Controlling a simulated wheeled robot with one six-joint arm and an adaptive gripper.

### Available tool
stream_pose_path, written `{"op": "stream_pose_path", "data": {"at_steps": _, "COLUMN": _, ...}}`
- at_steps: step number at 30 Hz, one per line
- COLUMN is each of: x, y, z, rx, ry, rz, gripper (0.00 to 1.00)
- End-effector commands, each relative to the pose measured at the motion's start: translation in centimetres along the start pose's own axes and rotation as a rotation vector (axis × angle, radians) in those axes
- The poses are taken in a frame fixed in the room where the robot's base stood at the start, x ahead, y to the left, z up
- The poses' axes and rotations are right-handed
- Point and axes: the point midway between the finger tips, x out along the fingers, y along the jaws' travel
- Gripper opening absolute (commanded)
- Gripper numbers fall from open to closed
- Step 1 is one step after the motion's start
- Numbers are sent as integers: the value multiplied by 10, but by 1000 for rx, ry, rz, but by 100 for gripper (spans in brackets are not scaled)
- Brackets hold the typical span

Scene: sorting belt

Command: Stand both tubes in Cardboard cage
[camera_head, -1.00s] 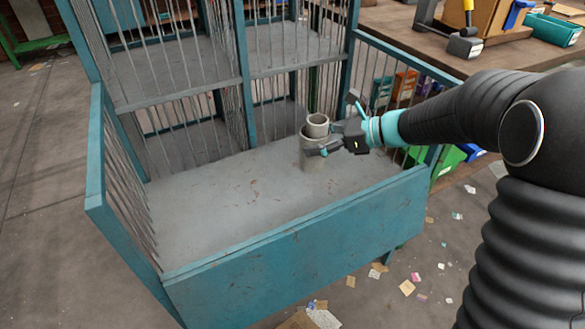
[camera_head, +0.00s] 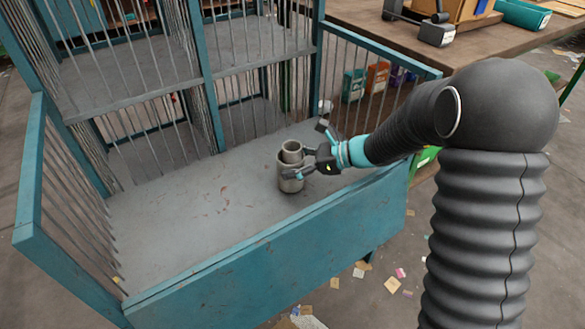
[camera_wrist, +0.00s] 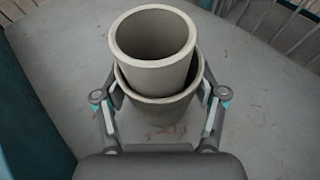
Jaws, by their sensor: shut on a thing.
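Two grey tubes stand together inside the teal cage (camera_head: 240,270), over its grey floor. The wider tube (camera_head: 291,183) is below. The narrower tube (camera_head: 292,147) rises upright from the wider one's mouth, apparently nested in it. In the wrist view the narrower tube (camera_wrist: 153,50) shows its open round mouth, tilted slightly left. The wider tube (camera_wrist: 160,115) shows its rim and front wall. My gripper (camera_head: 298,162) reaches in from the right, its fingers on both sides of the wider tube, shut on it. Whether the wider tube's base touches the floor I cannot tell.
The cage has a solid front panel, barred sides and a shelf (camera_head: 130,82) at the back left. The cage floor (camera_head: 180,215) left of the tubes is clear. A wooden table (camera_head: 360,30) with boxes stands behind right. Paper scraps litter the ground.

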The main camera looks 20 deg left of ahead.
Motion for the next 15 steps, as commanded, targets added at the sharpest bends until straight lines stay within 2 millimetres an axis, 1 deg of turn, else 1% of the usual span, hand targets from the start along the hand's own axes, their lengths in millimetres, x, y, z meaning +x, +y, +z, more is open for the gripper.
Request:
{"op": "stream_pose_path", "data": {"at_steps": 1, "x": 4, "y": 0, "z": -8, "rx": 4, "ry": 0, "rz": 1, "gripper": 37}}
{"op": "stream_pose_path", "data": {"at_steps": 3, "x": 6, "y": 0, "z": -13, "rx": 2, "ry": -1, "rz": 0, "gripper": 37}}
{"op": "stream_pose_path", "data": {"at_steps": 10, "x": 6, "y": 0, "z": -14, "rx": 0, "ry": -1, "rz": -1, "gripper": 37}}
{"op": "stream_pose_path", "data": {"at_steps": 15, "x": 8, "y": 0, "z": -18, "rx": 1, "ry": -1, "rz": 0, "gripper": 37}}
